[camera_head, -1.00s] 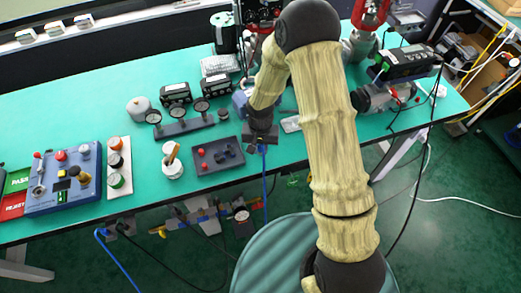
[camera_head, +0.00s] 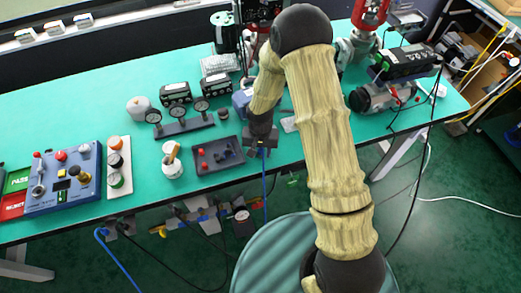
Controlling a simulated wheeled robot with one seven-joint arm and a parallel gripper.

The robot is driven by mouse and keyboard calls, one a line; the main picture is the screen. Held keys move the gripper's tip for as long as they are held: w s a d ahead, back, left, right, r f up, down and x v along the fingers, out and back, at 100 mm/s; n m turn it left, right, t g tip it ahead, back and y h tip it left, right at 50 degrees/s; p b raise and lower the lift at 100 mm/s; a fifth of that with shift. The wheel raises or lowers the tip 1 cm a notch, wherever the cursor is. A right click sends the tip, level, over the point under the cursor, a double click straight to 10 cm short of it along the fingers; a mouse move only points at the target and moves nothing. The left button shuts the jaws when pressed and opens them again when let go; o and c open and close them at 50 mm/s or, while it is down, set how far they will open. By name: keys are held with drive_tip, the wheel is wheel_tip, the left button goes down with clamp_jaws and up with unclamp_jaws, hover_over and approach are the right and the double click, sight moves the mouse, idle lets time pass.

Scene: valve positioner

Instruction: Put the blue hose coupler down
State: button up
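My gripper (camera_head: 262,148) points down at the front edge of the green table, just right of the dark tray (camera_head: 217,155). Its fingers are small and dark here, so I cannot tell whether they are open or shut. A blue hose (camera_head: 264,178) hangs down over the table edge directly below the gripper. The coupler at its upper end is not clearly visible; the gripper hides that spot. I cannot tell whether the coupler is held or rests on the table.
The tray holds small red and dark parts. A gauge manifold (camera_head: 182,127) and a white pot with a brush (camera_head: 172,168) stand to the left. A valve actuator (camera_head: 384,97) stands at the right. Bare table (camera_head: 70,110) lies far left.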

sight(261, 149)
wheel_tip(261, 149, up, 12)
drive_tip(key=shift+r+b, duration=0.15)
drive_tip(key=shift+b, duration=0.3)
idle(0.7)
drive_tip(key=s+d+r+n+t, duration=0.1)
drive_tip(key=s+d+r+t, duration=0.1)
drive_tip(key=s+d+r, duration=0.8)
drive_tip(key=s+d, duration=0.2)
drive_tip(key=d, duration=0.1)
drive_tip(key=shift+s+d+t, duration=0.25)
drive_tip(key=shift+s+t, duration=0.05)
drive_tip(key=shift+s, duration=0.05)
drive_tip(key=shift+w, duration=0.1)
drive_tip(key=shift+s, duration=0.2)
drive_tip(key=shift+w, duration=0.2)
